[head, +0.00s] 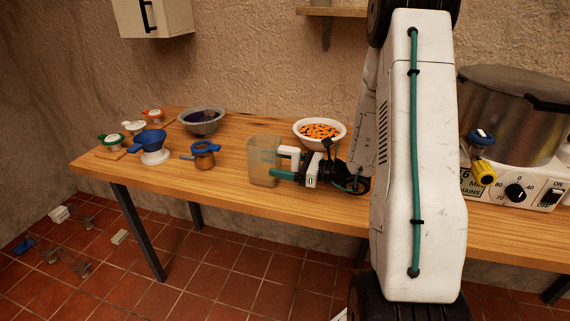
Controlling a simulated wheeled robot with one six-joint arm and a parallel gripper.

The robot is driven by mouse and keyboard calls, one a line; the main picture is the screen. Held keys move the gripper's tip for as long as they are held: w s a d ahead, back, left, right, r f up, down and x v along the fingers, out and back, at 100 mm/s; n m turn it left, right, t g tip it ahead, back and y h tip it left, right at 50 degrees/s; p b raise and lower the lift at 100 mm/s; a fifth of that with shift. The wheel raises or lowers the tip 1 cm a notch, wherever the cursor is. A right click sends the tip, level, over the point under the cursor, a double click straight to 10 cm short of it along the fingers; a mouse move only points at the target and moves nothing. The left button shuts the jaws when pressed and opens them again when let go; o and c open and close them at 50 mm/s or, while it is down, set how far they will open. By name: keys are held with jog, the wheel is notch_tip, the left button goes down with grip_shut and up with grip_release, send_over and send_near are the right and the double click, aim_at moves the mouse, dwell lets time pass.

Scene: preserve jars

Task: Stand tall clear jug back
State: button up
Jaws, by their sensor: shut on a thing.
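The tall clear jug (262,157) is a see-through vessel at the middle of the wooden table, near the front edge. It looks upright, and I cannot tell whether its base touches the table top. My gripper (285,166) comes in from the right, level, with its fingers at the jug's right side. It is shut on the jug. The jug's handle cannot be made out behind the fingers.
A large steel pot (515,110) stands right. Small items lie on the tiled floor.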

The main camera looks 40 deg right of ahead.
jog(key=shift+f, duration=0.15)
jog(key=o, duration=1.1)
jog(key=shift+d, duration=0.1)
jog(key=v, duration=0.7)
jog(key=shift+s+d+f, duration=0.15)
jog(key=shift+s+d, duration=0.05)
jog(key=shift+d, duration=0.2)
